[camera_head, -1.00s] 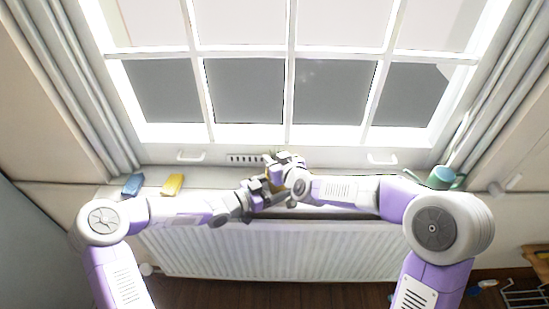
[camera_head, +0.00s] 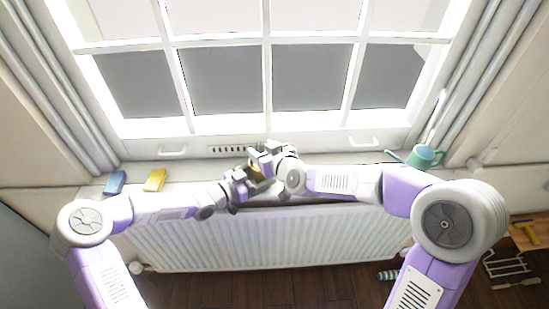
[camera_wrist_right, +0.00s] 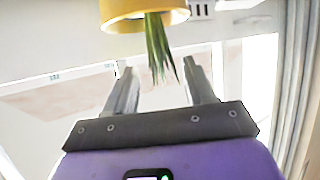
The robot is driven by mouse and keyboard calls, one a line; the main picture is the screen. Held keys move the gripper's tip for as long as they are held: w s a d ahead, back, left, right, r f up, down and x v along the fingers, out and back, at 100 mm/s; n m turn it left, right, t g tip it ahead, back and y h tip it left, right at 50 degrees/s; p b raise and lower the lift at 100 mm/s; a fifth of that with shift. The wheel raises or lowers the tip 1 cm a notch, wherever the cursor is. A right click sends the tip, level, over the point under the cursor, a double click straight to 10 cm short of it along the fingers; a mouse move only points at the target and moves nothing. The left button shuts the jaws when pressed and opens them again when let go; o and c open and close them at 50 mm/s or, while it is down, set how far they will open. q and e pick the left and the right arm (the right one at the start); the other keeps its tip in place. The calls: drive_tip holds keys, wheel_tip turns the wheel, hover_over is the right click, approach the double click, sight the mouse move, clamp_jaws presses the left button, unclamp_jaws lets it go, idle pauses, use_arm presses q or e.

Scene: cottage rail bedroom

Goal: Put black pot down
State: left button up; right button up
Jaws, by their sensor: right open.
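My right gripper (camera_head: 260,160) is at the window sill, close to my left gripper (camera_head: 242,184). In the right wrist view its two fingers (camera_wrist_right: 158,76) are apart, with nothing clearly gripped. A yellow pot (camera_wrist_right: 145,14) with long green leaves (camera_wrist_right: 158,45) shows just beyond the fingertips, and the leaves hang between them in the picture. A small yellow patch of it shows beside the right gripper in the head view. I cannot make out a black pot; dark shapes by the two grippers blend together. The left gripper's fingers are too small and overlapped to read.
A blue block (camera_head: 115,183) and a yellow block (camera_head: 155,180) lie on the left of the sill. A green watering can (camera_head: 424,157) stands at its right. A white radiator (camera_head: 270,240) is below. A wire rack (camera_head: 508,264) is at the lower right.

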drive_tip(key=v, duration=0.7)
drive_tip(key=shift+s+d, duration=0.15)
drive_tip(key=shift+s, duration=0.2)
use_arm(q)
drive_tip(key=o, duration=0.7)
